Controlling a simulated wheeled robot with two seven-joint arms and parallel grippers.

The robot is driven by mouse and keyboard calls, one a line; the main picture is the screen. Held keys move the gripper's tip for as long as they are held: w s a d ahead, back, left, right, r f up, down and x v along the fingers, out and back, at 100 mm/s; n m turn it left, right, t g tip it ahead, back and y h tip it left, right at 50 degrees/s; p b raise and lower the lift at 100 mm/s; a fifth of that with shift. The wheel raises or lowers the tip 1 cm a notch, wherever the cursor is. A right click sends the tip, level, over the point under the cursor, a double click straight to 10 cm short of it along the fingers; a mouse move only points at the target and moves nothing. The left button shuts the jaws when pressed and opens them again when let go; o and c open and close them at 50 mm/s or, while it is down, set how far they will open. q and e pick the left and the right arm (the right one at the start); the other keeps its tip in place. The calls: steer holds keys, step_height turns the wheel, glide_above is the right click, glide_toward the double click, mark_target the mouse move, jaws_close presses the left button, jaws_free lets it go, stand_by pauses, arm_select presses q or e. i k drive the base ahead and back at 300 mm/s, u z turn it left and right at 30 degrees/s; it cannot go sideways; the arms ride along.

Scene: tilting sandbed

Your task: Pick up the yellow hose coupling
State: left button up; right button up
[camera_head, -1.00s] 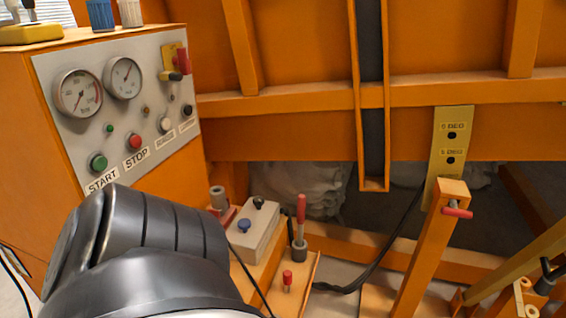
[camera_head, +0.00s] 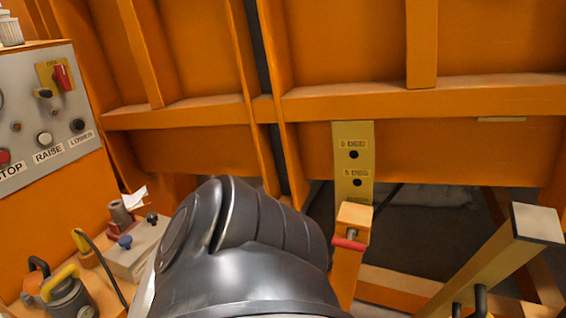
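A small yellow piece (camera_head: 80,240) stands at the lower left with a black hose running from it, and it looks like the yellow hose coupling. Just below it is a grey round-bodied item (camera_head: 72,298) with a yellow handle on top; I cannot tell whether the two are joined. A large black rounded link of my own arm fills the lower middle and hides part of the ledge and frame. No fingers of either gripper show, so I cannot see what they hold.
A control panel (camera_head: 60,125) with buttons stands at the left. A grey box (camera_head: 137,250) with two knobs sits on the ledge. An orange post (camera_head: 345,275) with a red-handled pin stands right of my arm. A beige-topped beam (camera_head: 500,245) slants across the lower right.

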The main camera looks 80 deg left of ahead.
mark_target(84, 246)
steer(key=i, duration=0.3)
steer(key=u, duration=1.4)
